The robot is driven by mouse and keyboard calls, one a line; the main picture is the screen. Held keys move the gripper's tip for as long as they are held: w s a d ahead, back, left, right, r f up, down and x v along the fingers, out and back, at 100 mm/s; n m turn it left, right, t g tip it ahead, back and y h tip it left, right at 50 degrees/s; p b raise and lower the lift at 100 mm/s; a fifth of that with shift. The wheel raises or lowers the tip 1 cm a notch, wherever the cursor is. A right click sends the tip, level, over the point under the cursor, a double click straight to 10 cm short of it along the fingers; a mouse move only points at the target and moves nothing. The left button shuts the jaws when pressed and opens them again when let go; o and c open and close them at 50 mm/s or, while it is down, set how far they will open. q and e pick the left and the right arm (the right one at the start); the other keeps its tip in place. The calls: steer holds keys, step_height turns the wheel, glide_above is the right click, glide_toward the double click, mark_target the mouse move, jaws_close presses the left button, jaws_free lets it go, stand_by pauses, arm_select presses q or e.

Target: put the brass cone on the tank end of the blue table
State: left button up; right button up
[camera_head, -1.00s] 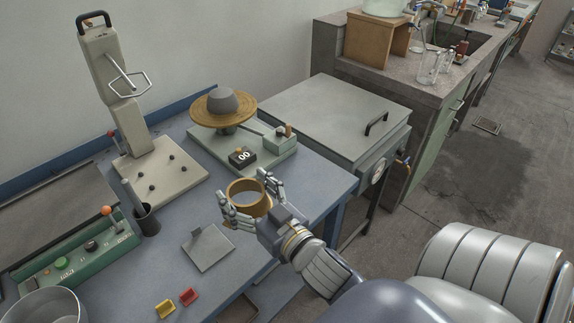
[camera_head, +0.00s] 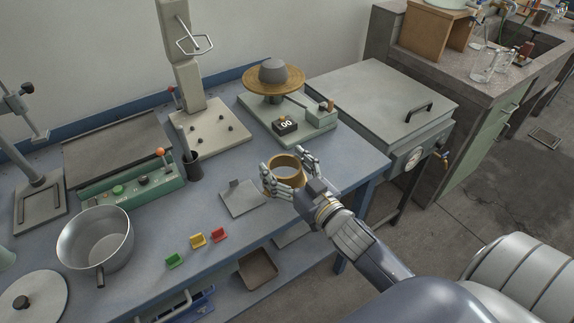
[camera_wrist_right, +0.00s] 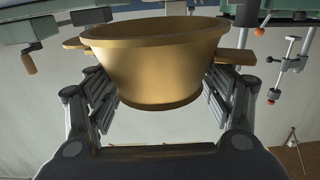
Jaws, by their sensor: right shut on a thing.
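The brass cone (camera_head: 285,171) is a hollow, tapered gold-coloured ring, wide rim up. My right gripper (camera_head: 290,172) is shut on it, with a finger on each side. In the right wrist view the brass cone (camera_wrist_right: 155,65) sits between both fingers, with a flat tab out to each side. It is over the front right part of the blue table (camera_head: 345,165); I cannot tell how high above the top it is. The grey tank (camera_head: 385,95), with a lid and black handle, stands just beyond the table's right end. My left gripper is not in view.
A scale-like device with a round brown plate (camera_head: 257,80) stands behind the cone. A grey metal plate (camera_head: 241,200), a black cup (camera_head: 193,164) and small green, yellow and red pieces (camera_head: 197,241) lie to the left. A pot (camera_head: 92,243) is farther left. The table's right end looks bare.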

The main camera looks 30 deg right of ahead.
mark_target(285, 156)
steer(key=w+d, duration=0.2)
steer(key=shift+w+f, duration=0.2)
steer(key=shift+w, duration=0.15)
step_height(285, 156, down, 3)
steer(key=shift+a+f, duration=0.1)
steer(key=shift+f, duration=0.1)
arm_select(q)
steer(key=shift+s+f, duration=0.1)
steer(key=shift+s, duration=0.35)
arm_select(e)
steer(key=shift+f, duration=0.15)
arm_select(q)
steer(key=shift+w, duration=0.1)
arm_select(e)
steer(key=o, duration=1.2)
steer(key=shift+s, duration=0.15)
steer(key=shift+s, duration=0.35)
arm_select(q)
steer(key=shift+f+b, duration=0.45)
steer(key=shift+b, duration=0.2)
arm_select(e)
steer(key=s, duration=0.7)
steer(key=s+d, duration=0.1)
steer(key=s, duration=0.3)
steer(key=shift+d, duration=0.1)
